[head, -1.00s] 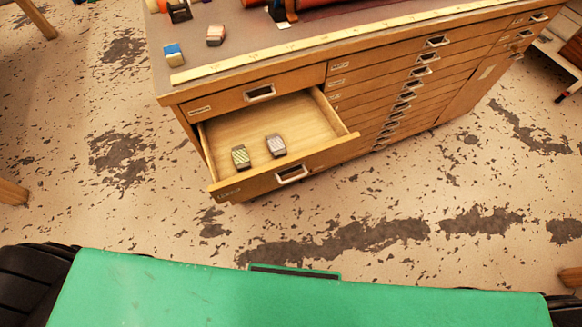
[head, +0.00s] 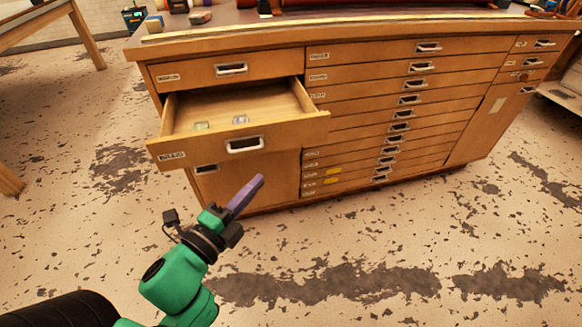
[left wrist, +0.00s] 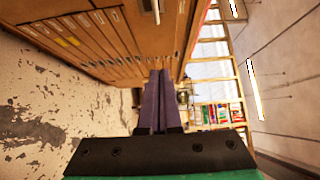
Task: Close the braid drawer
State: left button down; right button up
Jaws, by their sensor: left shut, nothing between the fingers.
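The open drawer (head: 290,131) sticks out of the left column of the wooden cabinet (head: 340,34), just under a shut top drawer. In the left wrist view the shut fingers (left wrist: 158,95) point along the cabinet's drawer fronts. My right gripper is not in view.
Several shallow shut drawers with metal handles (head: 411,85) fill the cabinet's middle. Rolls and small items lie on its top, including a reddish roll (head: 345,3). A wooden table leg (head: 87,34) stands at the far left. The worn floor (head: 400,235) before the cabinet is clear.

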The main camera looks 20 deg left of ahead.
pick_arm(q)
jog(key=a+x, duration=0.1)
jog(key=x, duration=0.2)
send_near(282, 136)
jog(key=w+d, duration=0.3)
jog(key=d, duration=0.1)
jog(key=w+a, duration=0.2)
jog(key=shift+w+a+p, duration=0.2)
jog(key=shift+w+p, duration=0.1)
jog(key=shift+p, duration=0.05)
jog(key=shift+w+a, duration=0.1)
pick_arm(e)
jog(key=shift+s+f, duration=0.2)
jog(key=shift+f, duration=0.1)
pick_arm(q)
jog(key=shift+w, duration=0.15)
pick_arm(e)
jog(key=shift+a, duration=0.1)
